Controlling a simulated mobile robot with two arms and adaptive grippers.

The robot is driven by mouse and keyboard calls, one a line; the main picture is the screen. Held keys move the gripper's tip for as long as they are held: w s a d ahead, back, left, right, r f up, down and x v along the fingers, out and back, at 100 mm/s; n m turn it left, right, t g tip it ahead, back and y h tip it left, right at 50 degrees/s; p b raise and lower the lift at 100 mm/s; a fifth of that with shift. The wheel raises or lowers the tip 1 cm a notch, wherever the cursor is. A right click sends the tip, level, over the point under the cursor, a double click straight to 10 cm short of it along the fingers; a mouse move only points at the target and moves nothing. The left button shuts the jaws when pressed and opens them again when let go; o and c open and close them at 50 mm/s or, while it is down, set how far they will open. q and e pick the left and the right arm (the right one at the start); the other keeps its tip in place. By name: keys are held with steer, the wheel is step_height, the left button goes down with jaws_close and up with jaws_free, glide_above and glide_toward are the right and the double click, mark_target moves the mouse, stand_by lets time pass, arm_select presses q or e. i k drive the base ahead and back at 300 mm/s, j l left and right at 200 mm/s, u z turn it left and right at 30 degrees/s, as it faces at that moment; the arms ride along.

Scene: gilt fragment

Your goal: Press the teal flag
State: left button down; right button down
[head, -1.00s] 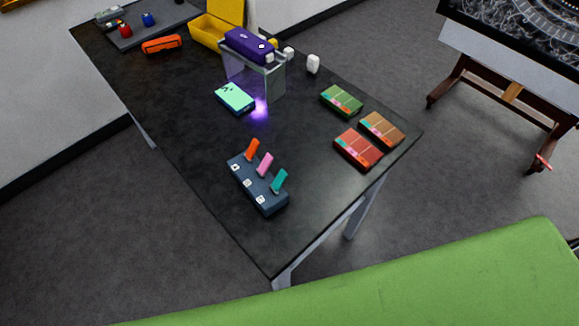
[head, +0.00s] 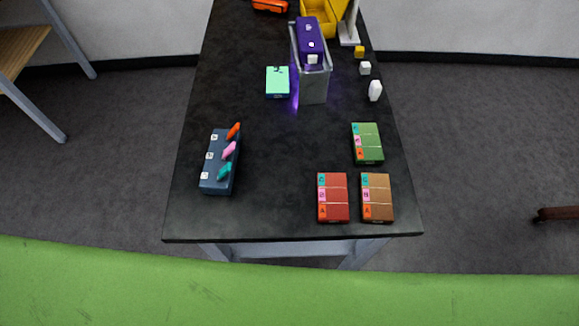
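The teal flag (head: 225,172) stands on a dark blue block (head: 219,186) at the near left of the black table. It is the nearest of three flags on that block. A pink flag (head: 230,150) is in the middle and an orange flag (head: 234,131) is farthest. Small white marked squares lie along the block's left side, one by each flag. The flags look tilted to the right. Neither of my grippers shows in the head view.
The black table (head: 275,215) also bears red (head: 333,198), brown (head: 377,198) and green (head: 367,143) boxes at right, a mint box (head: 277,82) and a clear bin (head: 314,85) with a purple case. A green surface (head: 300,290) spans the foreground. The table between block and boxes is bare.

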mark_target(226, 169)
steer(key=l+u, duration=0.2)
steer(key=l, duration=0.35)
steer(key=l+u, duration=0.25)
steer(key=l, duration=0.35)
steer(key=l+u, duration=0.2)
steer(key=l, duration=0.4)
steer(key=k+l+u, duration=0.2)
steer(key=l, duration=0.35)
steer(key=l+u, duration=0.25)
steer(key=l, duration=0.3)
steer(key=l+u, duration=0.45)
steer(key=l, duration=0.65)
steer(key=k, duration=0.05)
